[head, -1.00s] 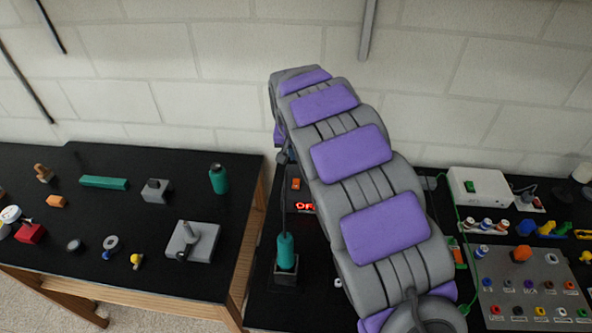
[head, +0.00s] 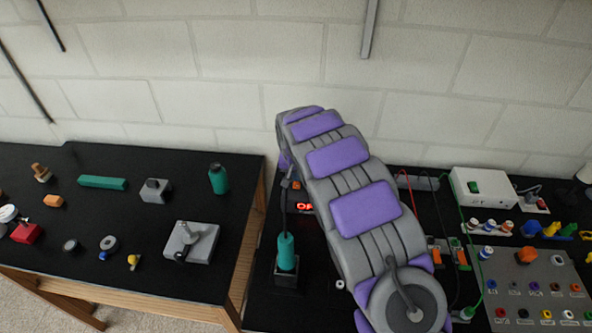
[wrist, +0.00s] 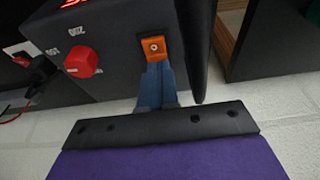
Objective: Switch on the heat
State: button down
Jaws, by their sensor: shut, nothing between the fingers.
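A dark heater control box with a lit red display (head: 305,206) stands behind my arm in the head view. In the wrist view, the box (wrist: 110,65) appears upside down, with a red knob (wrist: 82,62) beside printed numbers. An orange switch-like part (wrist: 155,46) is on the same face. My gripper (wrist: 156,70) is shut and empty, its blue fingertips right at the lower edge of the orange part. I cannot tell whether they touch it.
A teal-handled iron (head: 286,252) stands in a dark holder close left of my arm. A white power box (head: 482,188) and a grey socket panel (head: 530,285) are on the right. The left bench (head: 130,230) holds several small parts. A block wall is behind.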

jog(key=shift+f, duration=0.1)
dwell(0.3)
jog(key=shift+f+g+p, duration=0.15)
jog(key=shift+g+p, duration=0.15)
jog(key=shift+p, duration=0.05)
jog(key=shift+s+f, duration=0.1)
jog(key=shift+s, duration=0.7)
jog(key=shift+r, duration=0.25)
